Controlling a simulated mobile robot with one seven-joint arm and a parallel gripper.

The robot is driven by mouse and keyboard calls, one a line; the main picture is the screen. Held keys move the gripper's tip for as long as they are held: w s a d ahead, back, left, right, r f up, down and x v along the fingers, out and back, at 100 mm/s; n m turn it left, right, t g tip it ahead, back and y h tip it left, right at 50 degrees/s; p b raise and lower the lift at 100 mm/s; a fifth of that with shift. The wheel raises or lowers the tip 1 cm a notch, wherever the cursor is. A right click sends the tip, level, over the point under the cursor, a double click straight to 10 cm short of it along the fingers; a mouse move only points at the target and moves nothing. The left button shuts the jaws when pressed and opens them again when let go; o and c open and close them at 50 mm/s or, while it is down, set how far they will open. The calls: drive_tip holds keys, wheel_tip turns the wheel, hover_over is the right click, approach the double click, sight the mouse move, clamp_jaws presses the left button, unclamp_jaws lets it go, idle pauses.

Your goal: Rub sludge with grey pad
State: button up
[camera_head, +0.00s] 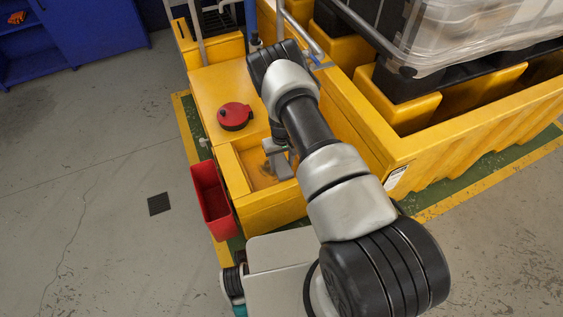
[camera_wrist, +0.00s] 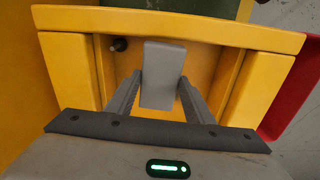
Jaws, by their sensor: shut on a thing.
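My gripper (camera_wrist: 160,92) is shut on a grey pad (camera_wrist: 164,70), a plain upright block between the two fingers in the wrist view. In the head view my gripper (camera_head: 279,160) reaches down into the open yellow compartment (camera_head: 226,171) at the near end of the yellow unit. A dull brownish patch that looks like sludge (camera_head: 261,178) shows on the compartment floor beside the gripper. Part of it is hidden by my arm and gripper. I cannot tell whether the pad touches it.
Yellow walls enclose the compartment closely. A red bin (camera_head: 210,200) hangs outside at left, and a red round lid (camera_head: 235,116) sits on the yellow top behind. A small dark knob (camera_wrist: 120,44) is on the inner wall. A large yellow containment tray (camera_head: 455,158) lies right. Floor at left is mostly clear.

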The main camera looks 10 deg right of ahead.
drive_tip(key=shift+f+b, duration=1.55)
drive_tip(key=shift+f, duration=1.25)
drive_tip(key=shift+f, duration=0.7)
drive_tip(key=shift+w, duration=0.1)
drive_tip(key=shift+w+a, duration=0.2)
drive_tip(key=shift+w, duration=0.6)
drive_tip(key=shift+w+a, duration=0.15)
drive_tip(key=shift+w, duration=0.65)
drive_tip(key=shift+w+a+f, duration=0.1)
drive_tip(key=shift+w+a, duration=0.1)
drive_tip(key=shift+w, duration=0.9)
drive_tip(key=shift+w+a+r, duration=0.1)
drive_tip(key=shift+w+a, duration=0.15)
drive_tip(key=shift+w, duration=0.9)
drive_tip(key=shift+w+a+f, duration=0.1)
drive_tip(key=shift+w+a, duration=0.1)
drive_tip(key=shift+w, duration=0.9)
